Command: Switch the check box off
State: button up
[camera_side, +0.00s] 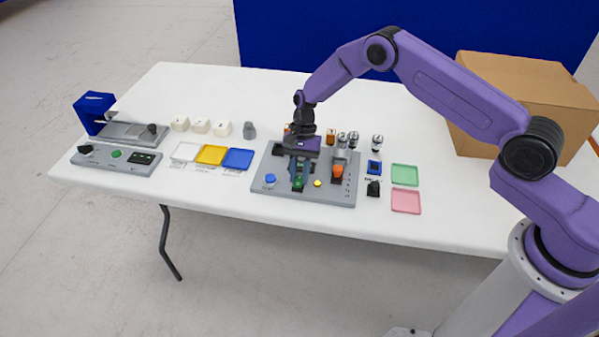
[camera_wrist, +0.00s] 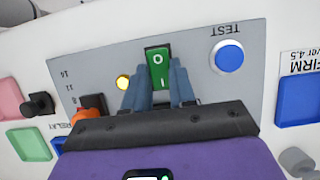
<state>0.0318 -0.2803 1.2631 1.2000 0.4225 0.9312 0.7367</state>
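The check box is a grey panel (camera_side: 252,187) at the table's front edge; its face also shows in the wrist view (camera_wrist: 198,55). It carries a green rocker switch (camera_wrist: 158,68) marked O and I, a lit yellow lamp (camera_wrist: 123,82), a blue round TEST button (camera_wrist: 229,56) and an orange knob (camera_wrist: 88,108). My gripper (camera_wrist: 157,70) points down at the panel, its fingers apart on either side of the green switch with nothing visibly clamped. In the side view my gripper (camera_side: 298,178) is low over the switch, whose near end shows. I cannot tell whether the fingers touch it.
White, yellow and blue trays (camera_side: 238,159) lie left of the panel. Green (camera_side: 404,174) and pink trays (camera_side: 405,201) and a small black part (camera_side: 374,188) lie right. Metal cylinders (camera_side: 377,141) stand behind. A cardboard box (camera_side: 530,90) stands at the back right.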

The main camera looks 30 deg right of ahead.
grip_shut()
jog(key=shift+s+a+r+t+h, duration=0.1)
jog(key=shift+s+a+t+h, duration=0.15)
jog(key=shift+t+h, duration=0.5)
jog(key=shift+s+t+h, duration=0.1)
jog(key=shift+t+h, duration=0.45)
jog(key=o, duration=0.8)
grip_release()
jog(key=shift+a, duration=0.1)
